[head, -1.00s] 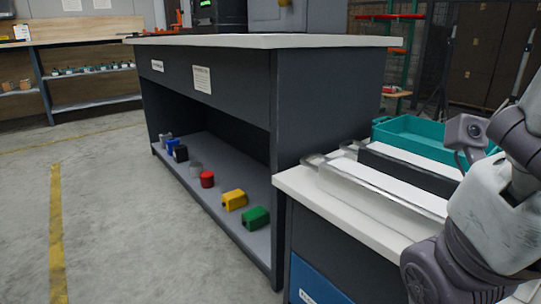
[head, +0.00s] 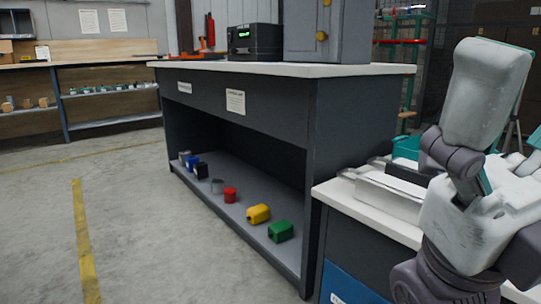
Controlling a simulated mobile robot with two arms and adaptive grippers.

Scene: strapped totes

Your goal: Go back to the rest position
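One of my arms fills the right side of the head view, bent upward at its elbow in front of the white-topped counter (head: 375,213). No gripper fingers show on it, so my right gripper is not in view. My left gripper and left arm are not in view either. Behind the arm, a white tote (head: 392,197) stands on the counter, partly hidden. A teal tote (head: 406,147) behind it is mostly covered by the arm.
A dark workbench (head: 258,106) stands in the middle. Its lower shelf holds a green canister (head: 281,231), a yellow canister (head: 258,214), a red can (head: 230,195) and several others. Grey floor with a yellow line (head: 84,240) is clear at left.

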